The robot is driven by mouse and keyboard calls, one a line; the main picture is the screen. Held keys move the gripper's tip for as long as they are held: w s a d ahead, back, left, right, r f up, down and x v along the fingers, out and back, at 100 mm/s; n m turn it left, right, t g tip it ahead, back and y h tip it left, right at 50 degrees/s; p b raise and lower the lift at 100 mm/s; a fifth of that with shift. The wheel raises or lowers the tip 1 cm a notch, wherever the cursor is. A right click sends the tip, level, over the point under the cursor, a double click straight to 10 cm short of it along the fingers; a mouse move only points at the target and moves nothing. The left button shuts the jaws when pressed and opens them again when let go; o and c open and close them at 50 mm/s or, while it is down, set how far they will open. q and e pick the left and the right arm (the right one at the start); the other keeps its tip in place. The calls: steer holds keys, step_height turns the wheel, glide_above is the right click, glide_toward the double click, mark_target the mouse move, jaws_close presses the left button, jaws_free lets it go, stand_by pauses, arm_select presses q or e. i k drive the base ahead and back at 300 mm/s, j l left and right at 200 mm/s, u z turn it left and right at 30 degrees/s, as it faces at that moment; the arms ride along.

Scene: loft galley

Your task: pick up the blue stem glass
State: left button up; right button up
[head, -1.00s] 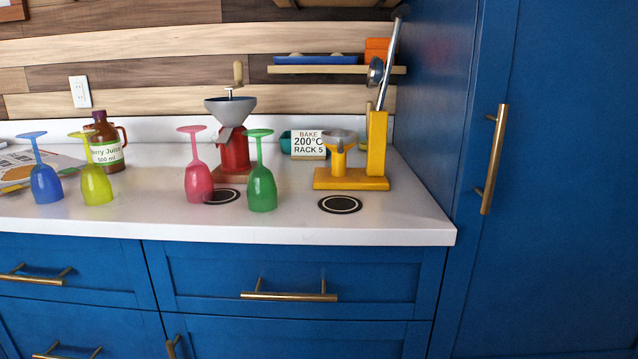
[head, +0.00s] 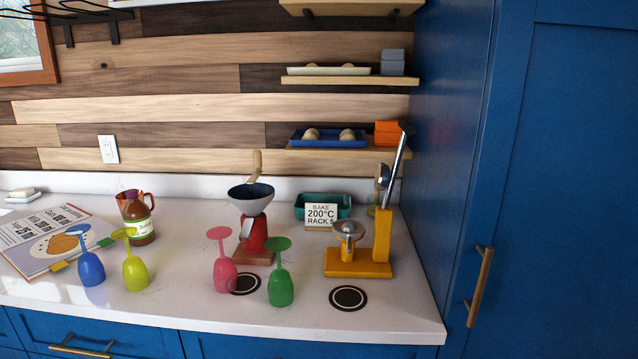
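The blue stem glass (head: 91,268) stands upside down on the white counter at the left, its bowl down and its foot up. A yellow-green stem glass (head: 135,273) stands upside down close to its right. A pink stem glass (head: 225,272) and a green stem glass (head: 280,287) stand upside down farther right. Part of the blue glass's foot shows against the open book behind it. Neither of my grippers is in view.
An open book (head: 30,262) lies behind the blue glass. A juice bottle (head: 138,222), a red grinder (head: 253,232) and a yellow press (head: 360,262) stand farther back. A tall blue cabinet (head: 560,180) bounds the counter's right. The counter's front left is clear.

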mark_target(90, 272)
steer(key=u, duration=1.3)
